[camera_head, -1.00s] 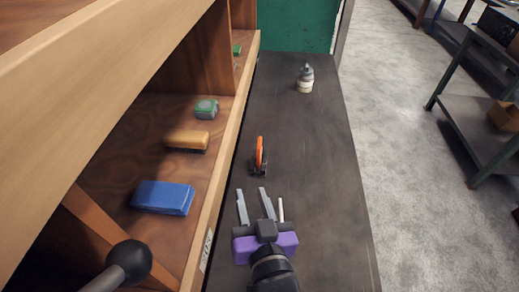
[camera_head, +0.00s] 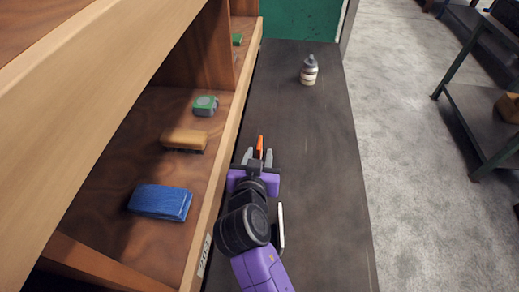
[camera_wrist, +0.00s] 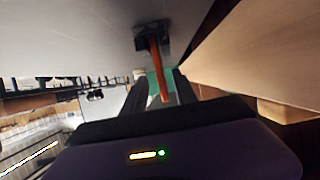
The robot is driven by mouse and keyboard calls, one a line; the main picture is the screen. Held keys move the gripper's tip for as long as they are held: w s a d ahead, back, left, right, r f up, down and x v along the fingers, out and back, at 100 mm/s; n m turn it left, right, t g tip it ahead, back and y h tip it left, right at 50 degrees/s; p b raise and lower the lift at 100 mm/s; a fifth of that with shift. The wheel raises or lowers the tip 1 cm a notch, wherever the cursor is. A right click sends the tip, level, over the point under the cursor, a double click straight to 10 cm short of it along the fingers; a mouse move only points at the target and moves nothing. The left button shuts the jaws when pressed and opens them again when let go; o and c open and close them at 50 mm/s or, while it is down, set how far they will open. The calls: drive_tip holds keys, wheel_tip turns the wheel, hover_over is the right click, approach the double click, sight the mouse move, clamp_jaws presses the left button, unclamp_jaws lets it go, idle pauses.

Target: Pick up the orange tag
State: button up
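The orange tag (camera_head: 260,143) stands upright on the dark bench top (camera_head: 300,170), close to the shelf edge. In the wrist view the orange tag (camera_wrist: 158,68) shows with its dark base (camera_wrist: 152,38), between and ahead of the two fingers. My gripper (camera_head: 258,158) is open, with one finger on either side of the tag's near end. In the wrist view my gripper (camera_wrist: 157,92) has a gap between its fingers and the tag. The tag's lower part and base are hidden behind my gripper in the head view.
A wooden shelf along the left holds a blue block (camera_head: 160,202), a wooden brush (camera_head: 184,139) and a green-grey tape measure (camera_head: 205,106). A white-and-grey bottle (camera_head: 309,70) stands at the bench's far end. The bench right of my gripper is mostly clear.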

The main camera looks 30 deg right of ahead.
sight(258, 156)
drive_tip(key=shift+p+x, duration=0.4)
drive_tip(key=shift+x, duration=1.2)
drive_tip(key=shift+a, duration=0.1)
clamp_jaws()
